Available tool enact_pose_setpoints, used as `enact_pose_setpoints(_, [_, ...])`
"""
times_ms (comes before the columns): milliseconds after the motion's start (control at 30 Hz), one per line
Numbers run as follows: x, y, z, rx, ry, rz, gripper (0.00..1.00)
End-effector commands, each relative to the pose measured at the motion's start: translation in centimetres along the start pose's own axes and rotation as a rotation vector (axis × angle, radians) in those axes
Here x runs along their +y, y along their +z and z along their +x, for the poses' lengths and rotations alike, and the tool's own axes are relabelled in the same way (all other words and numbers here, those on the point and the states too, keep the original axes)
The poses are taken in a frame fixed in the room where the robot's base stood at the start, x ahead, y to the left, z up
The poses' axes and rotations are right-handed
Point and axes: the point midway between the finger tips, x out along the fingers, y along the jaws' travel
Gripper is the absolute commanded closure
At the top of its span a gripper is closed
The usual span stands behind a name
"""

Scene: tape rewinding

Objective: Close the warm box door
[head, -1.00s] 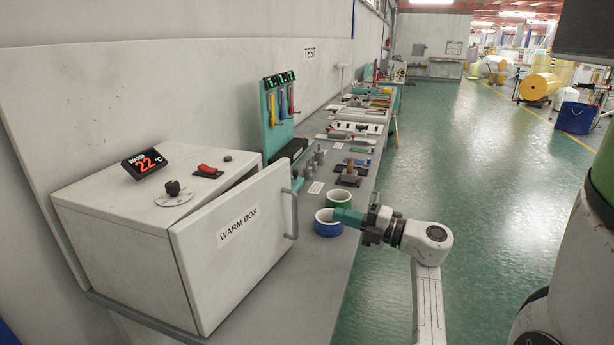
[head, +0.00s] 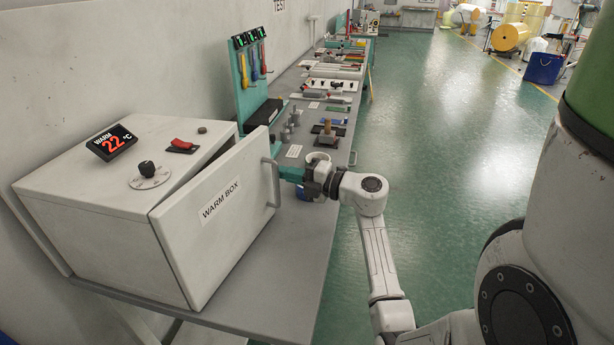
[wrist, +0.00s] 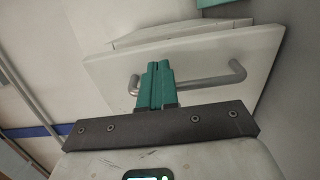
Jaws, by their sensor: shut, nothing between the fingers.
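The warm box (head: 90,200) is a white box on the bench at the left. Its labelled door (head: 212,215) is ajar, with a gap along the top edge. The door's metal handle (head: 274,185) is on its right side; it also shows in the wrist view (wrist: 218,80). My gripper (head: 283,173) is shut and empty, with teal fingertips close beside the handle. In the wrist view the shut fingers (wrist: 156,76) overlap the middle of the handle bar in front of the door panel (wrist: 215,55). I cannot tell whether they touch it.
Tape rolls, partly hidden, stand behind my gripper. Several tools hang on a teal rack (head: 247,80). The green floor (head: 430,140) to the right is clear.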

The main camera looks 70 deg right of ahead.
Motion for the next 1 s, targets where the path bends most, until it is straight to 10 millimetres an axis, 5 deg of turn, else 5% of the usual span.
enact_pose_setpoints(233, [0.0, 0.0, 2.2, 0.0, 0.0, 0.001, 1.0])
enact_pose_setpoints(667, [0.0, 0.1, 2.6, 0.004, 0.0, 0.0, 1.0])
enact_pose_setpoints(1000, [0.1, 0.2, 7.8, 0.111, 0.0, 0.0, 1.0])
